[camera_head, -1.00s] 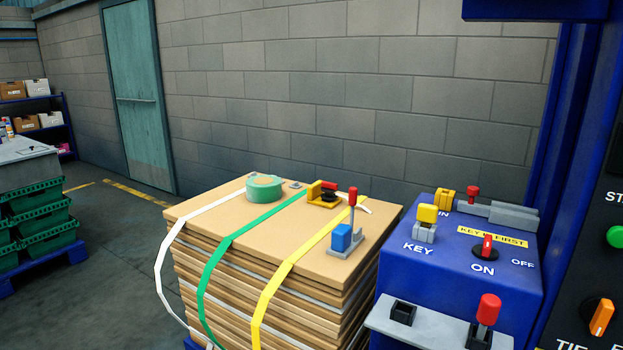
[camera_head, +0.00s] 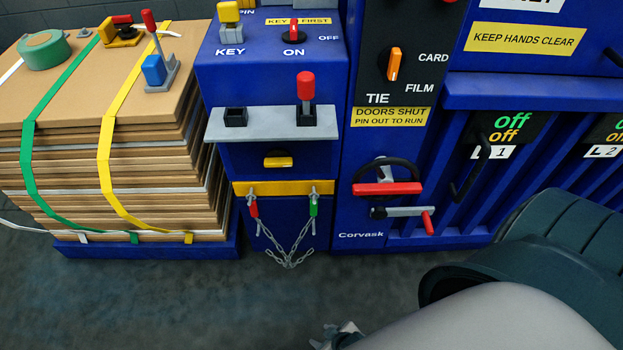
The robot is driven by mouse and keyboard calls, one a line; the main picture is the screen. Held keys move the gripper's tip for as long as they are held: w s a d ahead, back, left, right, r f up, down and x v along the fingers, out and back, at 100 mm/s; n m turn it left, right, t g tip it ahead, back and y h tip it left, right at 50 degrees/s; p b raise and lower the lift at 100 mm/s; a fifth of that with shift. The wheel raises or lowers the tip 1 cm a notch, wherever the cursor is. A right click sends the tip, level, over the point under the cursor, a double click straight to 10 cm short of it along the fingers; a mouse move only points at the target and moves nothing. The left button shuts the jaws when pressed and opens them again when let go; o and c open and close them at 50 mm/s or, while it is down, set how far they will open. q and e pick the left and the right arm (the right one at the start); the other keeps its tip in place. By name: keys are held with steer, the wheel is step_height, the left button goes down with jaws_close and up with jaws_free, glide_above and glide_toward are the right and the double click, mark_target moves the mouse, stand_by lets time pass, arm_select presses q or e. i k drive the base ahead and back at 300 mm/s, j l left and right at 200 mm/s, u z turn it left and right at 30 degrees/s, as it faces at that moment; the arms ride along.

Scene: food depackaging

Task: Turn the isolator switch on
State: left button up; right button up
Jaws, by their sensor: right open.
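A rotary switch with a red handle (camera_head: 294,28) sits on top of the blue cabinet (camera_head: 270,78), between the labels ON and OFF. Its handle runs up and down in the picture, above the word ON, with OFF to its right. The yellow key piece (camera_head: 229,13) stands in its holder above the word KEY, left of the switch. My right gripper (camera_head: 337,334) shows only in part at the bottom edge, open, low over the floor and well below and apart from the switch. My left gripper is out of view.
A grey shelf (camera_head: 265,133) with a red-knobbed lever (camera_head: 305,95) juts from the cabinet front. Chains (camera_head: 289,258) hang below. Strapped cardboard (camera_head: 70,165) stands at left. The blue machine (camera_head: 470,95) with a handwheel (camera_head: 387,187) stands right. Floor in front is clear.

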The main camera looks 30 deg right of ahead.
mark_target(278, 157)
steer(key=z, duration=1.05)
